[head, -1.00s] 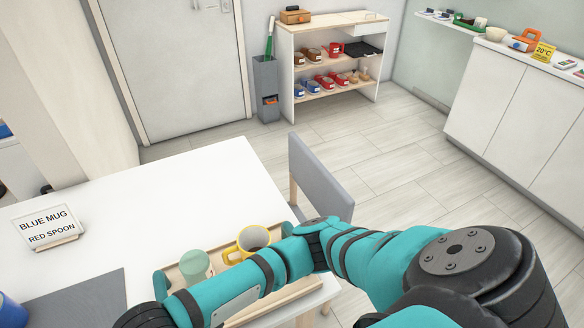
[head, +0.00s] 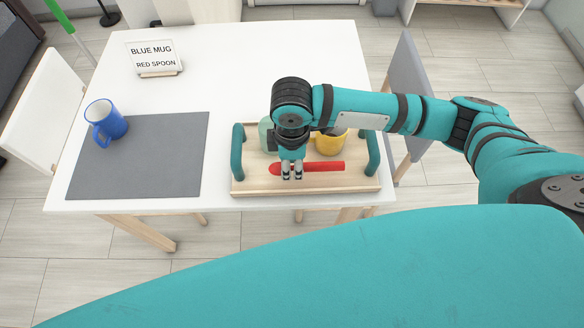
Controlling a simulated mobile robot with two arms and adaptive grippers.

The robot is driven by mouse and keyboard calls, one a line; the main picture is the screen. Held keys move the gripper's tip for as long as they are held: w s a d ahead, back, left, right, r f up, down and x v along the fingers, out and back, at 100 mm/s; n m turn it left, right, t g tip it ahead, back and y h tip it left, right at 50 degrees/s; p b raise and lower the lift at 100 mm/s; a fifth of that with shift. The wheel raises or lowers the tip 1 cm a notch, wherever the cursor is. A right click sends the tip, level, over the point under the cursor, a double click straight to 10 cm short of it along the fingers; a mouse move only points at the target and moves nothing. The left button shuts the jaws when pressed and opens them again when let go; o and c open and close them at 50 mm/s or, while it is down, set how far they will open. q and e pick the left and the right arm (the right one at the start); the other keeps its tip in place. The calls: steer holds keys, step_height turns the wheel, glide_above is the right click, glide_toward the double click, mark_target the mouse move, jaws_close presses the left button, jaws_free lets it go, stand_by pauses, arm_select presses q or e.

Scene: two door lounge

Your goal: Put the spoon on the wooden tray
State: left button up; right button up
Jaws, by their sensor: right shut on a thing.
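A red spoon (head: 327,167) lies level across the front part of the wooden tray (head: 253,184). My right gripper (head: 292,175) points down at the spoon's left part and is shut on it. I cannot tell whether the spoon touches the tray floor or is held just above it. The tray has green handles at its left and right ends and sits at the front right of the white table (head: 240,60). My left gripper is not in view.
A yellow mug (head: 330,146) and a pale green cup (head: 265,135) stand in the tray behind the spoon, partly hidden by my right arm. A blue mug (head: 105,122) stands on a grey mat (head: 155,160). A sign (head: 153,58) reads "BLUE MUG, RED SPOON". A grey chair (head: 405,90) is at right.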

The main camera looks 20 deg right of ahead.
mark_target(292, 168)
step_height(292, 168, down, 3)
steer(key=shift+f, duration=0.1)
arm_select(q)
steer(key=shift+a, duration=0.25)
arm_select(e)
steer(key=shift+f, duration=0.1)
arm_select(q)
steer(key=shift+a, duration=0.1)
arm_select(e)
steer(key=o, duration=0.7)
steer(key=shift+f, duration=0.1)
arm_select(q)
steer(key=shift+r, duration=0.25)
arm_select(e)
step_height(292, 168, up, 12)
steer(key=shift+r, duration=0.15)
